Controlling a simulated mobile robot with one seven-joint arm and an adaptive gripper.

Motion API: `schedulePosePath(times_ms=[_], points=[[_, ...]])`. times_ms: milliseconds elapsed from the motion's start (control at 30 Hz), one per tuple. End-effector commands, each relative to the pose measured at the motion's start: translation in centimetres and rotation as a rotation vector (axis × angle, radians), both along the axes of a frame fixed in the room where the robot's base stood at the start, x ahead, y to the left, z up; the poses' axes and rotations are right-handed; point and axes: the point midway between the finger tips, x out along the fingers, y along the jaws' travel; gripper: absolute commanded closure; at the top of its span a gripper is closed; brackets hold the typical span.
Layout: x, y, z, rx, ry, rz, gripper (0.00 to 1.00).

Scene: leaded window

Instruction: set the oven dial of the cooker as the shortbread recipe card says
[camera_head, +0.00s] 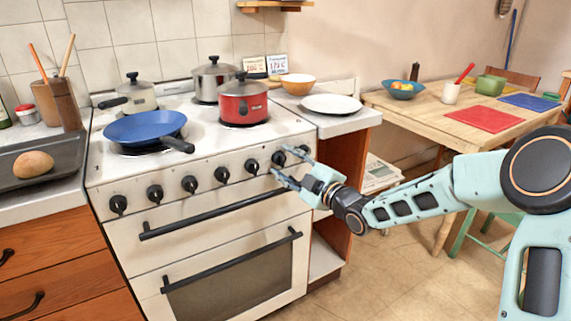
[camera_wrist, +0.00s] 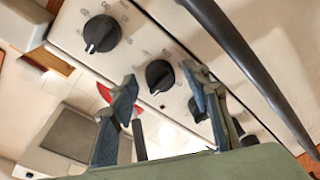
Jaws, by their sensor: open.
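The white cooker (camera_head: 210,225) has a row of black dials along its front panel. Which one is the oven dial, I cannot tell. My gripper (camera_head: 280,161) is open and empty in front of the dials near the panel's right end. In the wrist view a black dial (camera_wrist: 159,76) shows between my fingertips, with its pointer ridge visible. Contact with it cannot be made out. Another dial (camera_wrist: 102,34) is clear at upper left, and a third (camera_wrist: 198,108) is partly behind a finger. Two small cards (camera_head: 255,68) (camera_head: 277,65) stand behind the hob; their print is too small to read surely.
A dark bar handle (camera_head: 222,212) runs just below the dials, also close in the wrist view (camera_wrist: 245,65). A blue frying pan (camera_head: 145,127) juts its handle over the hob's front. A red pot (camera_head: 243,102) stands behind the dials. The floor (camera_head: 375,270) is free.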

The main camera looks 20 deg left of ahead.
Motion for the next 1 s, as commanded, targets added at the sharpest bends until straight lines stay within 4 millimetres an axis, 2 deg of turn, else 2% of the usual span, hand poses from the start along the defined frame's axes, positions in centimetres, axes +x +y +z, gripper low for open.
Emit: schedulePosePath(times_ms=[100, 467, 767, 1000], points=[[-0.01, -0.02, 0.0, 0.0, 0.0, 0.0, 0.58], [-0.03, -0.04, 0.0, 0.0, 0.0, 0.0, 0.98], [-0.02, -0.06, -0.05, 0.025, 0.03, 0.0, 0.98], [-0.03, -0.06, -0.13, 0.114, 0.135, -0.001, 0.98]])
